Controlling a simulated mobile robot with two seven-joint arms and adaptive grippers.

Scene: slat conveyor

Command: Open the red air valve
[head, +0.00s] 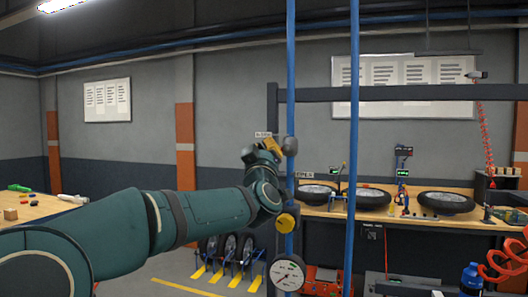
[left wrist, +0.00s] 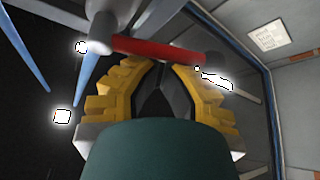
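The red valve handle (left wrist: 155,48) shows in the left wrist view as a bar lying across, just beyond my left fingertips. A grey rounded fitting (left wrist: 102,32) is at its left end. In the head view my left gripper (head: 268,146) is up at the left blue pipe (head: 291,80), beside a grey fitting (head: 290,146); the red handle is hidden there. My right gripper is in neither view.
A pressure gauge (head: 287,273) sits low on the left pipe. A workbench (head: 400,213) with wheels is behind. A wooden table (head: 35,211) is at far left.

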